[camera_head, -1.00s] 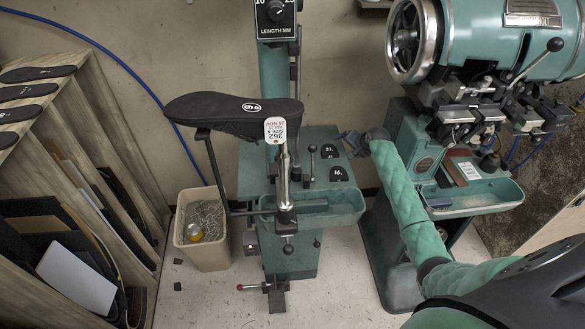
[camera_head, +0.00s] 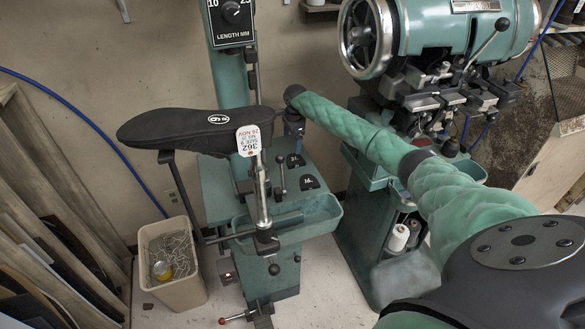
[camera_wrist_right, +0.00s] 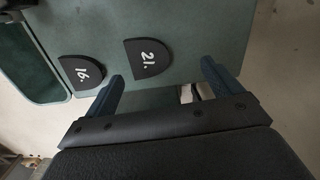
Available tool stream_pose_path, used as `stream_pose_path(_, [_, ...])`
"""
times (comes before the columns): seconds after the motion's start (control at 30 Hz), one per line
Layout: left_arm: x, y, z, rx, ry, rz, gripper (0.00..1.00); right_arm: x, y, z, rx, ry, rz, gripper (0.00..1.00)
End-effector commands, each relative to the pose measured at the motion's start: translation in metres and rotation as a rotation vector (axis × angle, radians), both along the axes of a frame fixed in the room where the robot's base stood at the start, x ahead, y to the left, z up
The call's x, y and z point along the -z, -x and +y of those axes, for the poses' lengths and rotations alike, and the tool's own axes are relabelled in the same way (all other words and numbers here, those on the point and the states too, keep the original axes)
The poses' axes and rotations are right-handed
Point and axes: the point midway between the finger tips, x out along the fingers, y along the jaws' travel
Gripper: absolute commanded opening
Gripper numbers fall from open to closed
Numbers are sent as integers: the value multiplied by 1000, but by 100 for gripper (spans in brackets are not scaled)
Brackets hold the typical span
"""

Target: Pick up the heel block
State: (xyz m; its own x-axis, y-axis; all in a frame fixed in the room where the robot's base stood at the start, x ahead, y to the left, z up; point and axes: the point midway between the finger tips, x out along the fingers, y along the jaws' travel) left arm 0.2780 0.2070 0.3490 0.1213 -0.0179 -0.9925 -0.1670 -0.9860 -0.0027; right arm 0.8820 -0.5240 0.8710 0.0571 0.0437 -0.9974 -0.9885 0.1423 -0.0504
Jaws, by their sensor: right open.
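Two black D-shaped heel blocks lie on the green machine table (camera_head: 217,192). The one marked 21 (camera_head: 295,160) is at the back and the one marked 16 (camera_head: 309,182) is nearer. My right gripper (camera_head: 294,130) is above the table, just behind the block marked 21. In the right wrist view the open, empty fingers (camera_wrist_right: 162,72) point toward the block marked 21 (camera_wrist_right: 146,58), which appears past the tips and between them. The block marked 16 (camera_wrist_right: 82,70) lies left of the left finger. My left gripper is not in view.
A green tray (camera_head: 315,215) hangs on the table's front. A larger green machine (camera_head: 455,40) stands right. A waste bin (camera_head: 180,292) is on the floor left.

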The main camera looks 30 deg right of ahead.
Motion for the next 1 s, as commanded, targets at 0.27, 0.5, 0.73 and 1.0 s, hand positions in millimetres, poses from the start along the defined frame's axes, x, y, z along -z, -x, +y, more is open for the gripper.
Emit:
stream_pose_path(0.27, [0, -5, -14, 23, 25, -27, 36, 7, 9, -13, 89, 46, 64, 91])
stream_pose_path(0.5, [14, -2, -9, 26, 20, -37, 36, 27, 10, -12, 87, 45, 62, 91])
stream_pose_path(0.73, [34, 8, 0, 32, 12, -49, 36, 43, 12, -9, 87, 44, 62, 91])
stream_pose_path(1.0, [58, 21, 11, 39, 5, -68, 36, 70, 14, -6, 86, 43, 61, 91])
